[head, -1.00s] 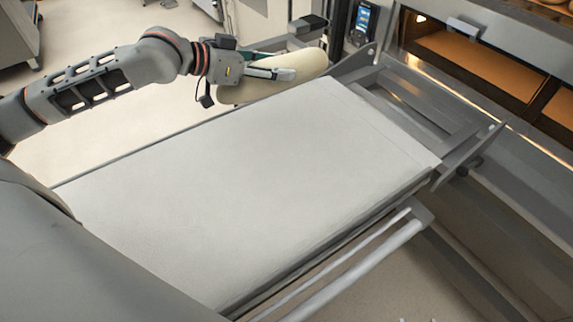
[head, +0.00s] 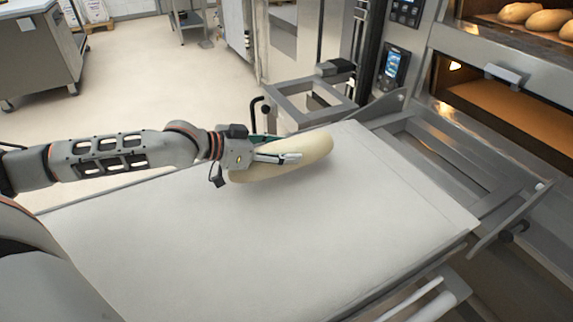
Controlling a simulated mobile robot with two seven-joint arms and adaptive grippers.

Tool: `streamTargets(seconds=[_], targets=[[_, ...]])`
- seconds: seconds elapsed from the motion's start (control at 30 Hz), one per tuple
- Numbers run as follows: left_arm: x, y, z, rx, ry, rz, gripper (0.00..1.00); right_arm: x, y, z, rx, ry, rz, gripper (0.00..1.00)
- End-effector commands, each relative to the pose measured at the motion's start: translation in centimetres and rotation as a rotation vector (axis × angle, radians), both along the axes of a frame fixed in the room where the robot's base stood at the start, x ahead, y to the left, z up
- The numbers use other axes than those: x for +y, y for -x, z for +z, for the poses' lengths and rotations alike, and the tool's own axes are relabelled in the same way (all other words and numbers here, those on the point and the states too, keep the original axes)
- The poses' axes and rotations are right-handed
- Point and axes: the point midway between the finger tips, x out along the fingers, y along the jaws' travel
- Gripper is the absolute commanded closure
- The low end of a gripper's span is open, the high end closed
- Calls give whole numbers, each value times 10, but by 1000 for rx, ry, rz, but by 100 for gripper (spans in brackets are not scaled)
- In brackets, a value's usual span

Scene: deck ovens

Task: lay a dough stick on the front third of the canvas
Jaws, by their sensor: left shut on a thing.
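A pale dough stick (head: 312,148) is held in my left gripper (head: 280,152), which is shut on its near-left part. The stick is over the far edge of the canvas (head: 260,245), lying roughly left to right. I cannot tell whether its underside touches the canvas. The canvas is white, flat and bare on its loader frame. Part of the stick is hidden behind the gripper's fingers. My right gripper is not in view.
The deck oven (head: 500,95) stands at the right, with baked loaves (head: 525,14) on an upper deck. A small control screen (head: 396,66) is on the post beside it. A metal frame (head: 300,100) stands behind the canvas. A handle bar (head: 430,305) runs along the near right.

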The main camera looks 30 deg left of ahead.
Motion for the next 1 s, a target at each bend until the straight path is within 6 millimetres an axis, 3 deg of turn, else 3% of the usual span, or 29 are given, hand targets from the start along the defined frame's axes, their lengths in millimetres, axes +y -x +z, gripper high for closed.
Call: streamTargets(seconds=[0.17,0.43,0.77,0.8,0.83,0.87,1.0], targets=[[0,-1,-8,-2,0,1,87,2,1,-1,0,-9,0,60],[0,0,-47,3,1,1,87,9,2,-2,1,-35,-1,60],[0,0,-46,-4,1,1,87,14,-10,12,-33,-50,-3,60],[0,0,-47,-2,0,1,46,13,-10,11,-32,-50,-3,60],[0,0,-47,-2,0,1,39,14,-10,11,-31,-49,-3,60],[0,0,-47,-2,0,1,34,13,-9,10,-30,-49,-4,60],[0,0,-47,-2,0,1,34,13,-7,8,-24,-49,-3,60]])
